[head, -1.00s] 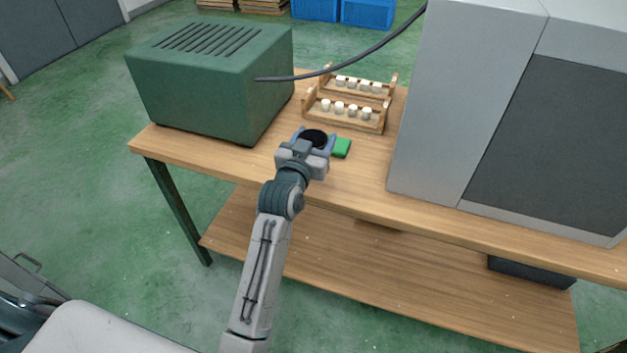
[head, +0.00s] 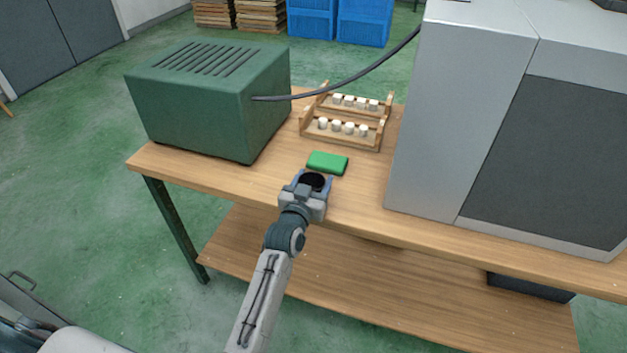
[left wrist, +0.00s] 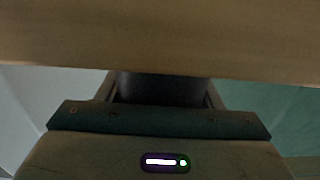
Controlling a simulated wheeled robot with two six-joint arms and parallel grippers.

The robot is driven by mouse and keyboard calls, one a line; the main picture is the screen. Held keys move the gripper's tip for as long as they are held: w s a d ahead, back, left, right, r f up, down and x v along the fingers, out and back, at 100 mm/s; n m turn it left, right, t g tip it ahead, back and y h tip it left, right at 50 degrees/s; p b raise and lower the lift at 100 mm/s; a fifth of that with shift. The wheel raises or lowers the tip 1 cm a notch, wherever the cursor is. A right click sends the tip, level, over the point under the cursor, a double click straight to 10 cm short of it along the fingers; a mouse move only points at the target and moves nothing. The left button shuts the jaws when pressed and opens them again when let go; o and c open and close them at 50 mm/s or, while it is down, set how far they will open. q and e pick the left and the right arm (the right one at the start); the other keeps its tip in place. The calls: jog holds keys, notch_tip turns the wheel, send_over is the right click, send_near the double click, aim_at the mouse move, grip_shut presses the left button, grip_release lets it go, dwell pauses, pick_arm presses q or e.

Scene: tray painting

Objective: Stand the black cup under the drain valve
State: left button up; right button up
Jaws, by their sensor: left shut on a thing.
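The black cup (head: 314,181) is between the fingers of my left gripper (head: 315,187), near the table's front edge. My left gripper is shut on it. In the left wrist view the cup's dark side (left wrist: 160,89) shows between the fingers, below a wooden band. I cannot tell from these views whether the cup touches the table. I cannot make out the drain valve in either view. My right gripper is not in view.
A green block (head: 327,163) lies just behind the cup. A wooden rack (head: 342,141) with several white pieces stands behind it. A green vented box (head: 205,105) with a black hose (head: 345,82) is left; a grey cabinet (head: 450,110) is right. The table (head: 225,178) has free room at front.

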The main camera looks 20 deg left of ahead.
pick_arm(q)
jog(key=shift+f, duration=0.15)
jog(key=o, duration=1)
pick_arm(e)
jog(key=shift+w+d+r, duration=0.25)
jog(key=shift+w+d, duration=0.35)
pick_arm(q)
jog(key=shift+r, duration=0.25)
jog(key=shift+s+f, duration=0.25)
jog(key=shift+s, duration=0.95)
jog(key=shift+s+a+r+b, duration=0.1)
jog(key=shift+s+b, duration=0.4)
jog(key=shift+s, duration=1.9)
jog(key=shift+s+a+r+b, duration=0.1)
jog(key=shift+s+b, duration=0.4)
jog(key=shift+s, duration=1.9)
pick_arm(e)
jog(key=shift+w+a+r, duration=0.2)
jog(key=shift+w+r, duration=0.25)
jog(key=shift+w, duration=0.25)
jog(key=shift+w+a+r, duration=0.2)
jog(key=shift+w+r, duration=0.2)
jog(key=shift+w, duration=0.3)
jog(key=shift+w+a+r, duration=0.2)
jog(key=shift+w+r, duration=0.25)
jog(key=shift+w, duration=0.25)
